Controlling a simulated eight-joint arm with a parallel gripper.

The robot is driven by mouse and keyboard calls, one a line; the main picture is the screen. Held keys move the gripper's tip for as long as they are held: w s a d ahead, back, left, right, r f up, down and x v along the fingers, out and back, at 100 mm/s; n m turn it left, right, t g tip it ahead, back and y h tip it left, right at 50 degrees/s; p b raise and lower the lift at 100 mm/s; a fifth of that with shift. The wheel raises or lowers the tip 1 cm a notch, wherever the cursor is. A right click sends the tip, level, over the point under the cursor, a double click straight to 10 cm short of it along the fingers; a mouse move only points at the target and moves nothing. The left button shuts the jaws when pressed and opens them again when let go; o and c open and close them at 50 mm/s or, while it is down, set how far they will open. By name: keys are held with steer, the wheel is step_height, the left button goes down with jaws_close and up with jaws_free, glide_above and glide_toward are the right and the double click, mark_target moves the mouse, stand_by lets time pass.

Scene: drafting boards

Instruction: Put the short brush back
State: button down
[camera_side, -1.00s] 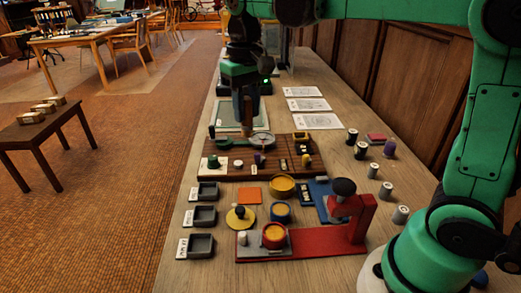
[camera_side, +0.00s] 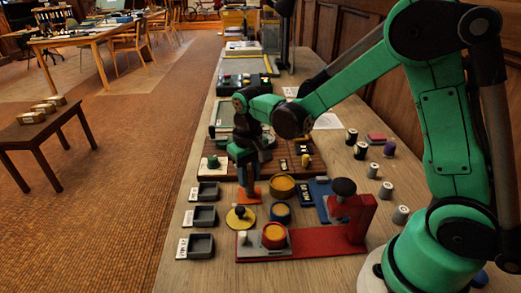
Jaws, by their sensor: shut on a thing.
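My gripper (camera_side: 249,186) points down at the near edge of the brown wooden board (camera_side: 292,171), over the orange square pad (camera_side: 250,197). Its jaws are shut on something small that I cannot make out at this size. I cannot tell whether it touches the pad. No short brush can be told apart in this view. My wrist and forearm hide the middle of the board.
Three dark trays (camera_side: 202,216) with white labels stand left of the gripper. A yellow disc with a knob (camera_side: 241,217), round yellow-topped pots (camera_side: 282,187) and a red stand (camera_side: 355,220) are close by. Several spools (camera_side: 385,191) stand at the right.

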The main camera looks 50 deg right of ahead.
steer(key=shift+f, duration=0.1)
steer(key=c, duration=0.6)
jaws_free()
step_height(320, 180, up, 12)
steer(key=n+t, duration=0.2)
steer(key=t, duration=0.5)
glide_toward(249, 169)
steer(key=shift+s+a, duration=0.15)
steer(key=shift+s, duration=0.45)
steer(key=shift+s+a, duration=0.15)
steer(key=shift+s, duration=0.45)
